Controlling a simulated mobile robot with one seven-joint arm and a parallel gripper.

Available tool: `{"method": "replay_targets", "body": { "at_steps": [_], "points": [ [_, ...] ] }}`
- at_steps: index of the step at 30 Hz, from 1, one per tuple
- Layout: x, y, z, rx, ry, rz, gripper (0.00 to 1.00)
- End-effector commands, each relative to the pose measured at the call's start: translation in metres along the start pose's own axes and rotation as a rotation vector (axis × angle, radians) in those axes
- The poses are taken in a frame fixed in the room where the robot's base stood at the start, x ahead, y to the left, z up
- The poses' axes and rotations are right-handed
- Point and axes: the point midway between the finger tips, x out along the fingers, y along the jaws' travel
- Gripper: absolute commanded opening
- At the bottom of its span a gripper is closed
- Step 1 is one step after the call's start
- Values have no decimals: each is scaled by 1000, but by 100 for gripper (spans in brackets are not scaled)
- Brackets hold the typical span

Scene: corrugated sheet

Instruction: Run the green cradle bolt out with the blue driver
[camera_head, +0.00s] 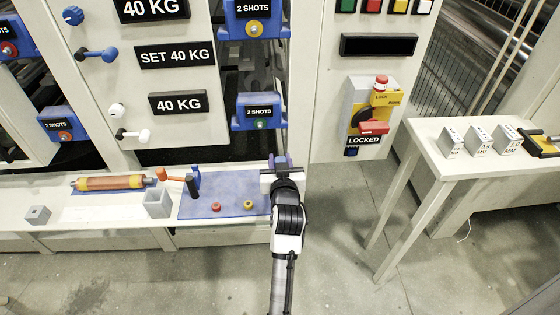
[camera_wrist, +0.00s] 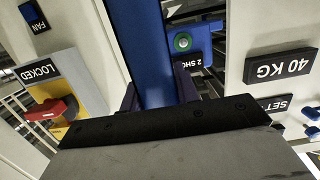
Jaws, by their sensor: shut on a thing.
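The green bolt (camera_head: 260,125) sits in the front of the lower blue cradle (camera_head: 241,112) labelled "2 SHOTS". In the wrist view the green bolt (camera_wrist: 183,42) shows on the cradle's blue face, just right of the driver. My gripper (camera_head: 281,170) is below and slightly right of that cradle, at the bench's right end. It is shut on the blue driver (camera_wrist: 140,45), which runs up between the fingers and out of the top of the wrist view. The driver's tip is out of that view, and I see no contact with the bolt.
A blue mat (camera_head: 225,190) on the bench carries a red and a yellow piece. An orange-handled tool (camera_head: 178,178), open grey box (camera_head: 158,205) and orange roller (camera_head: 113,182) stand left. The LOCKED switch panel (camera_head: 368,118) is right, beyond a floor gap; a side table (camera_head: 450,170) holds labelled blocks.

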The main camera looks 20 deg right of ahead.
Motion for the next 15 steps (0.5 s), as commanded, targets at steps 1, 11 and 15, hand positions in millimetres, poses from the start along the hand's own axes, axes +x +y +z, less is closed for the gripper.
{"method": "replay_targets", "body": {
  "at_steps": [1,11,15],
  "points": [
    [0,0,-1,0,3,0,0],
    [0,0,3,0,4,0,0],
    [1,0,5,0,4,0,0]
  ]
}}
